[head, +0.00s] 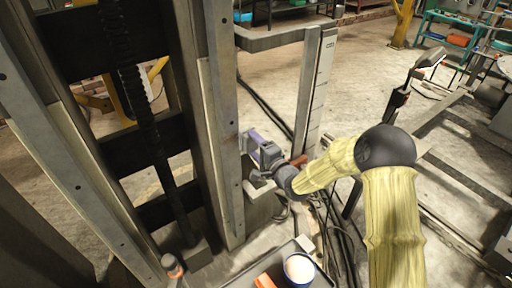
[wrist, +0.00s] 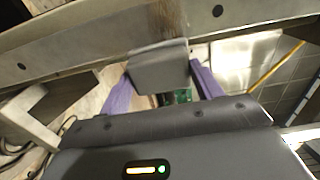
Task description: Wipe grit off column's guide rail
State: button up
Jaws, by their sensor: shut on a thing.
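The column's guide rail (head: 222,110) is a long upright grey metal strip with bolt holes. In the wrist view the rail (wrist: 80,50) crosses the top, with a brownish gritty patch (wrist: 168,17) on its face. My gripper (wrist: 160,88) has purple fingers shut on a grey pad (wrist: 158,70). The pad's far edge meets or overlaps the rail's near edge beside the patch; I cannot tell whether it presses on it. In the head view my gripper (head: 249,141) is close to the right side of the rail, at mid-height, and the pad is hard to make out.
A tray (head: 320,279) below holds a blue-rimmed tin (head: 299,269) and an orange item (head: 265,281). A marked upright post (head: 315,90) stands right of the rail, joined by a grey bar (head: 270,38). Dark cables (head: 345,235) lie on the floor beneath my arm.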

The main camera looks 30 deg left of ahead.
notch_tip(320, 180, up, 4)
jog(key=shift+p, duration=1.15)
jog(key=shift+s, duration=0.15)
jog(key=shift+s+a, duration=0.65)
jog(key=shift+s, duration=0.3)
jog(key=shift+b, duration=0.3)
jog(key=shift+d+f+b, duration=0.1)
jog(key=shift+f+b, duration=1.55)
jog(key=shift+f, duration=0.4)
jog(key=shift+s, duration=0.1)
